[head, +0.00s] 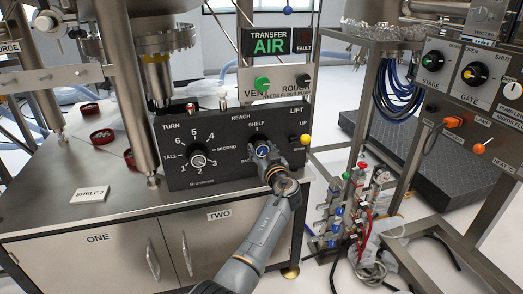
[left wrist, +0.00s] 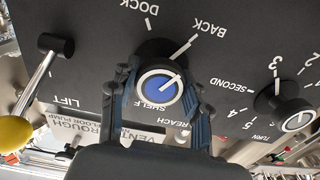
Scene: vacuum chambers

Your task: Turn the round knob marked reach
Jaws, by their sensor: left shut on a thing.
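The reach knob (head: 262,151) is on the black control panel, under the word REACH. Its round cap is blue with a light pointer line; it also shows in the left wrist view (left wrist: 159,88). That view is upside down, with the labels DOCK, BACK and SHELF around the knob. The pointer line slants up and right there. My left gripper (head: 268,163) is shut on the knob, with one dark finger on each side of it in the left wrist view (left wrist: 160,105). My right gripper is not in view.
The turn knob (head: 198,158) is left of the reach knob on the panel (head: 228,130). The lift lever's yellow ball (head: 305,140) sticks out close by on the right. A green vent button (head: 262,84) is above. Steel chamber legs (head: 125,90) stand at left.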

